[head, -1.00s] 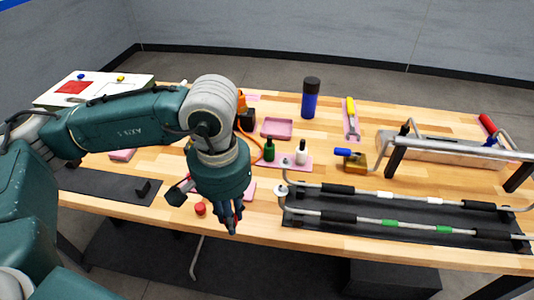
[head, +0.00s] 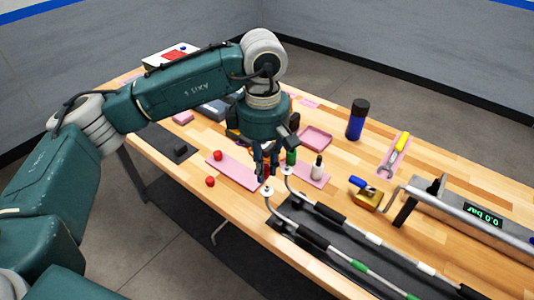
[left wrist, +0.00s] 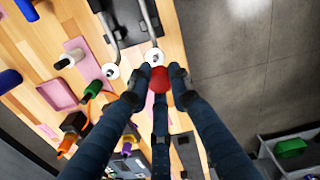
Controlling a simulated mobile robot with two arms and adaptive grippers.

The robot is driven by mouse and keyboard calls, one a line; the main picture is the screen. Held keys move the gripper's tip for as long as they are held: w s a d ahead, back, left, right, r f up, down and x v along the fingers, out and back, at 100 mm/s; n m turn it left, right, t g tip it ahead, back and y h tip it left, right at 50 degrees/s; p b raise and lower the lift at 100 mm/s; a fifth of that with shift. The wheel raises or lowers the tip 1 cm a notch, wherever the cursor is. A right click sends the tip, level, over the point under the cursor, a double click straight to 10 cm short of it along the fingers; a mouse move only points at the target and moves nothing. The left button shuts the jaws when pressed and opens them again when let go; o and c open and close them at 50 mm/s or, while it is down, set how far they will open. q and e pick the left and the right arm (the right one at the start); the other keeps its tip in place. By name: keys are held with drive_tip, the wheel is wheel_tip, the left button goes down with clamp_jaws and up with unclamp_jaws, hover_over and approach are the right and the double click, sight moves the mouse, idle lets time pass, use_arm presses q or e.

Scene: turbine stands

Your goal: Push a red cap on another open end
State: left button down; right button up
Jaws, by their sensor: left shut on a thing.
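My left gripper (head: 265,176) is shut on a red cap (left wrist: 160,79), held between its fingertips in the left wrist view. In the head view the fingers mostly hide this cap. Two bent grey tubes end in white round flanges. One flanged end (head: 267,190) is just below the fingertips in the head view; the other flanged end (head: 287,171) is right of them. In the left wrist view the nearer end (left wrist: 154,57) shows right beside the held cap, and the other end (left wrist: 111,71) is to its left. I cannot tell whether cap and tube touch. My right gripper is out of view.
Another red cap (head: 217,155) is on a pink mat (head: 232,172), and one more red cap (head: 210,182) is near the table's front edge. A blue can (head: 357,120) is farther back.

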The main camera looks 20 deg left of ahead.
sight(267, 177)
use_arm(q)
drive_tip(key=shift+w+r+n, duration=0.25)
drive_tip(key=shift+w+n, duration=0.15)
drive_tip(key=shift+n, duration=0.4)
drive_tip(key=shift+d+f+b, duration=0.25)
drive_tip(key=shift+f+b, duration=0.15)
drive_tip(key=shift+f, duration=0.35)
wheel_tip(267, 177, down, 3)
drive_tip(key=shift+r+b, duration=0.15)
drive_tip(key=shift+b, duration=0.75)
drive_tip(key=shift+f+b, duration=0.3)
drive_tip(key=shift+b, duration=0.05)
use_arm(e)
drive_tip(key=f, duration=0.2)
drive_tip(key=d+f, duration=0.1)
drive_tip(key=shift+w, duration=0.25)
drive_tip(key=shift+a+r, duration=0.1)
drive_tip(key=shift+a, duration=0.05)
